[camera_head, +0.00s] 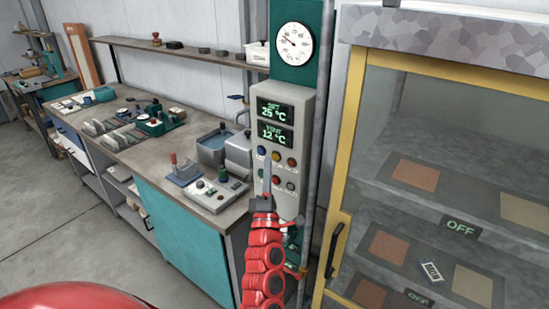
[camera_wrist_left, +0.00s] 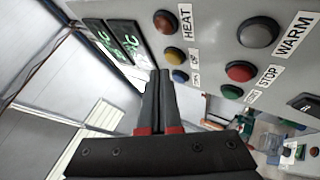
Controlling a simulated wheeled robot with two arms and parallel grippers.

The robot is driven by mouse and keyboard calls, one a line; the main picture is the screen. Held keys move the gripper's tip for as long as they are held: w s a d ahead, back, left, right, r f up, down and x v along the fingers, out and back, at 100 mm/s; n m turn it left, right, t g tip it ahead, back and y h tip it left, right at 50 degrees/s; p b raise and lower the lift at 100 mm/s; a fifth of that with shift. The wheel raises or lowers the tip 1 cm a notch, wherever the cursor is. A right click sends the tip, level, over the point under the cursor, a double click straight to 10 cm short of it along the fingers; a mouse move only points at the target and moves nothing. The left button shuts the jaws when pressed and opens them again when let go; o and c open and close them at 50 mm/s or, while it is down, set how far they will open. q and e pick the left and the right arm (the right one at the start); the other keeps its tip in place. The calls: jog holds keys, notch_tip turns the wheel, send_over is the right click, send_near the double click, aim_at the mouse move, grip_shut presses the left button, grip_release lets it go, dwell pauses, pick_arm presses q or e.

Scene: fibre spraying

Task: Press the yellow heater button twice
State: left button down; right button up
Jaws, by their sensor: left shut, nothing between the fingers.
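The yellow heater button (camera_head: 276,156) is on the grey control panel (camera_head: 290,205), between a blue button (camera_head: 261,150) and a red one. My left gripper (camera_head: 266,166) is shut and empty, pointing up at the panel just below the blue and yellow buttons. The fingers also show in the left wrist view (camera_wrist_left: 160,76). I cannot tell whether the tips touch the panel. The display (camera_head: 275,122) reads 25 °C above 12 °C. My right gripper is not in view.
A lower button row includes a red STOP button (camera_wrist_left: 241,71) and a green button (camera_wrist_left: 231,92). A yellow-framed cabinet (camera_head: 352,110) stands right of the panel. A workbench (camera_head: 140,155) with tools and containers runs along the left.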

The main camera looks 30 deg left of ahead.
pick_arm(q)
jog(key=shift+w+b, duration=0.35)
jog(key=shift+w, duration=0.05)
jog(key=shift+w, duration=0.4)
dwell(0.6)
jog(key=shift+s+b, duration=0.1)
jog(key=shift+b, duration=0.2)
jog(key=shift+s+b, duration=0.3)
jog(key=shift+s, duration=0.45)
jog(key=shift+s+a+b, duration=0.2)
jog(key=shift+s+b, duration=0.6)
jog(key=shift+s, duration=1.65)
jog(key=shift+f, duration=0.1)
